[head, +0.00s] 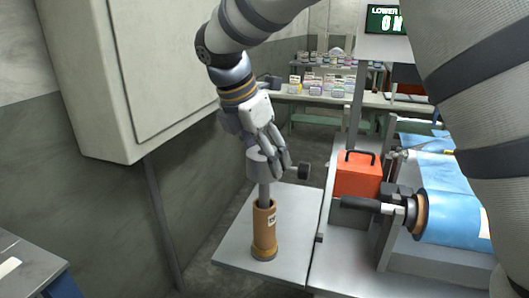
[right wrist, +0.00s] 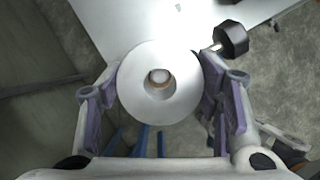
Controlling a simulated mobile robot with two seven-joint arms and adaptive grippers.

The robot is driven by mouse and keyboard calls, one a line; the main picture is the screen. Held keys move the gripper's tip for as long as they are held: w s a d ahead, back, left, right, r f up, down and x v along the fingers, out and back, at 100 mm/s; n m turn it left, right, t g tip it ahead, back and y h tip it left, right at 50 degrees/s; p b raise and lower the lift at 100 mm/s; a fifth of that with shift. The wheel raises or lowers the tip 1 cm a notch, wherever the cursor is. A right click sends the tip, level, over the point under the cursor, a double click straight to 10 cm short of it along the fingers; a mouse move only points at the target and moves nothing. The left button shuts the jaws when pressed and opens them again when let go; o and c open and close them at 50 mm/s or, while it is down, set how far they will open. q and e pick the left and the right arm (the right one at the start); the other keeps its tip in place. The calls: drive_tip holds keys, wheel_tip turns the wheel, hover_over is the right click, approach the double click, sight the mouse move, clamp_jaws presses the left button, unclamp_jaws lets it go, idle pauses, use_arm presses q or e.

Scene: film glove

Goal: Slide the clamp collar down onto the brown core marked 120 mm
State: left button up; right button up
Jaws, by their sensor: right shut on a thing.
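My right gripper (head: 268,138) is shut on the clamp collar (head: 259,164), a thick grey ring with a black knob (head: 304,170) on its right side. In the right wrist view the collar (right wrist: 132,92) sits between the purple-padded fingers (right wrist: 160,105). The brown core (head: 265,229) stands upright on a grey plate, with a white label on its side. A grey post (head: 264,192) rises from its top to the collar's underside. In the wrist view the post's end (right wrist: 159,76) shows in the collar's hole; I cannot tell how deep it reaches. My left gripper is out of view.
The grey plate (head: 238,248) has bare room around the core. An orange box (head: 358,178) with a black handle and a roll of blue film (head: 450,220) on a machine stand to the right. A large white cabinet (head: 150,70) hangs at the left.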

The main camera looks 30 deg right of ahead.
sight(264, 196)
drive_tip(key=shift+f, duration=3.6)
drive_tip(key=o, duration=1.7)
drive_tip(key=v, duration=1.2)
